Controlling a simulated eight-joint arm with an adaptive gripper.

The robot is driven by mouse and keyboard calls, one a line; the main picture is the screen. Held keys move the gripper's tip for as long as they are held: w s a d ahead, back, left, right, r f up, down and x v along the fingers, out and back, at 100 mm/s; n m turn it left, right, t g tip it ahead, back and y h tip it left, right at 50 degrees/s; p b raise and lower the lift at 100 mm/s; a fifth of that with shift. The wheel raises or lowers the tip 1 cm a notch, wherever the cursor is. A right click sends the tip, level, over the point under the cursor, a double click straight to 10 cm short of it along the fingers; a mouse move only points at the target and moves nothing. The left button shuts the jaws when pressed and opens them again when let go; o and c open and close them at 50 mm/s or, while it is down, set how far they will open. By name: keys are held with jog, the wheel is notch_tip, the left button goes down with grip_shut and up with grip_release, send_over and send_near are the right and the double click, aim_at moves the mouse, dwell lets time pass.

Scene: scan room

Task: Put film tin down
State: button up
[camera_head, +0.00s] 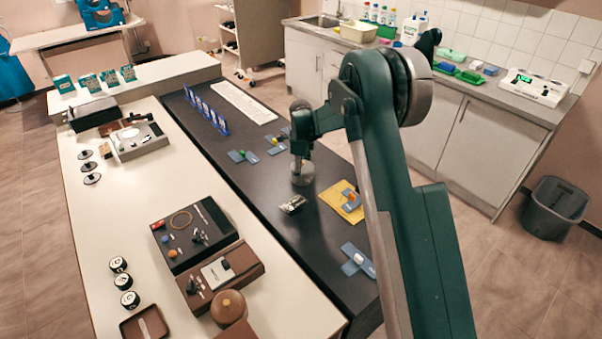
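My arm reaches down over the dark section of the long table (262,190), and my gripper (300,157) points downward.
A blue upright rack (206,110) and white strip (245,102) are farther back.

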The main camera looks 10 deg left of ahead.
jog(key=shift+f, duration=0.1)
jog(key=o, duration=1.7)
notch_tip(320, 180, up, 12)
jog(key=shift+r+p, duration=0.15)
jog(key=shift+p, duration=0.45)
